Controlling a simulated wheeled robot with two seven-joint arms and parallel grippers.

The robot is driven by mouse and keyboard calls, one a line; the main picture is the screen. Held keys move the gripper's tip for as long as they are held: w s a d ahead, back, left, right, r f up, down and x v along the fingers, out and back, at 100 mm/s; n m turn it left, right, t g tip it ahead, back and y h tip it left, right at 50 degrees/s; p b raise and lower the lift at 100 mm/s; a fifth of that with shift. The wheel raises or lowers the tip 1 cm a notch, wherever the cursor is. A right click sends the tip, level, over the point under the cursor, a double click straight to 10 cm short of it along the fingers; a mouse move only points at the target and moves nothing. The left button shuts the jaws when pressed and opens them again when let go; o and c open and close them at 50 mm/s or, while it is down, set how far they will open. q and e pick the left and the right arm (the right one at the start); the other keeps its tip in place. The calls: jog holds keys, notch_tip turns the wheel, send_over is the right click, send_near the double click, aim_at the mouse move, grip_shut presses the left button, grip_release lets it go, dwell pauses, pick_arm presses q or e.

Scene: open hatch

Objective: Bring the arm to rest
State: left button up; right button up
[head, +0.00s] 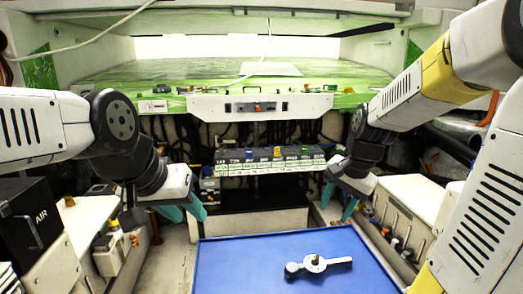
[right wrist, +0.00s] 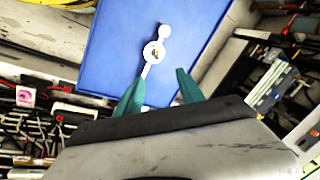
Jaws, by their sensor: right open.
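My left gripper (head: 186,209) hangs at the left of the head view, left of the blue surface. Its two teal fingers are apart, with nothing seen between them. My right gripper (head: 338,204) hangs at the right, above the far right edge of the blue surface. It is open and empty; its teal fingers also show spread in the right wrist view (right wrist: 160,90). A white and dark hand tool with a round middle (head: 316,264) lies on the blue surface (head: 235,262), apart from both grippers. The tool also shows beyond the fingers in the right wrist view (right wrist: 154,52).
A green-topped hatch bay with a white switch panel (head: 260,107) is at the back. A row of labelled blocks (head: 270,162) stands below it. A black AIR box (head: 28,222) is at the left. Side trays with small tools (head: 395,235) line the right.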

jog(key=s+a+r+n+t, duration=0.1)
jog(key=s+a+r+n, duration=0.1)
jog(key=s+r+n, duration=0.2)
jog(key=s+a+r+n+t, duration=0.2)
jog(key=s+r+n, duration=0.1)
jog(key=s, duration=0.6)
jog(key=shift+a+r+n+y, duration=0.35)
jog(key=shift+a+n+y, duration=0.05)
jog(key=shift+n, duration=0.5)
